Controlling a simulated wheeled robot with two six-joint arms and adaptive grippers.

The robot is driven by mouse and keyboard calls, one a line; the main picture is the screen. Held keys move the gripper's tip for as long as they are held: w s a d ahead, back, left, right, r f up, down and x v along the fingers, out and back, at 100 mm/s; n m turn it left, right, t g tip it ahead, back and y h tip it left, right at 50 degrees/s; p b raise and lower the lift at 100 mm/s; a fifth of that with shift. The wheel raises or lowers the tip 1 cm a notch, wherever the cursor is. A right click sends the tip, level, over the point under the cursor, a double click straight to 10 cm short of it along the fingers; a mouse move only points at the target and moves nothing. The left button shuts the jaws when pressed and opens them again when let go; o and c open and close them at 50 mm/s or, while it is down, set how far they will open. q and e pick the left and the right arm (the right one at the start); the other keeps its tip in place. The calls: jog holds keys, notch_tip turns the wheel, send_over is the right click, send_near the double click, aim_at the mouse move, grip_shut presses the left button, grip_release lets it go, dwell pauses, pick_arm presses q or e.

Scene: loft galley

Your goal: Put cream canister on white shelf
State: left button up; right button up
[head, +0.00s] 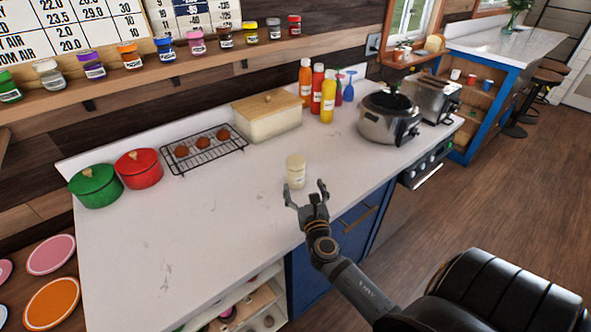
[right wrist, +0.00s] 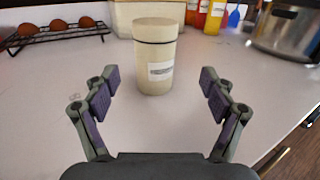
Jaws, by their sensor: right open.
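The cream canister (head: 295,171) stands upright on the white counter near its front edge. It also shows in the right wrist view (right wrist: 157,60), with a lid and a pale label. My right gripper (head: 307,193) is open and empty just in front of it. In the right wrist view the fingers (right wrist: 155,85) are spread wide, with the canister ahead of them, centred between the tips and not gripped. I cannot tell which surface is the white shelf; a pale open shelf unit (head: 262,291) shows below the counter front. My left gripper is not in view.
Behind stand a cream bread box (head: 267,115), a wire rack (head: 216,157) with brown items, and sauce bottles (head: 328,96). A steel cooker (head: 389,118) is to the right, green (head: 95,186) and red (head: 139,169) pots to the left. The counter's front left (head: 180,245) is clear.

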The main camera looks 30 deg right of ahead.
jog(key=shift+w+d+f, duration=0.15)
jog(key=shift+w+d, duration=0.05)
jog(key=shift+w, duration=0.25)
jog(key=shift+w+d+f, duration=0.1)
jog(key=shift+w+d, duration=0.1)
jog(key=shift+w, duration=0.2)
jog(key=x, duration=0.3)
jog(key=p+x, duration=0.1)
jog(key=shift+w+a+r, duration=0.2)
jog(key=shift+w+a, duration=0.05)
jog(key=shift+w, duration=0.25)
jog(key=shift+w+d+f, duration=0.1)
jog(key=shift+w+f, duration=0.05)
jog(key=shift+c, duration=0.2)
jog(key=shift+s, duration=0.2)
jog(key=shift+c, duration=1.1)
jog(key=shift+w, duration=0.1)
jog(key=c, duration=1.3)
notch_tip(320, 180, up, 14)
jog(key=p, duration=0.6)
notch_tip(320, 180, up, 14)
send_over(298, 177)
jog(key=w, duration=0.1)
jog(key=shift+w+d, duration=0.15)
jog(key=shift+d, duration=0.1)
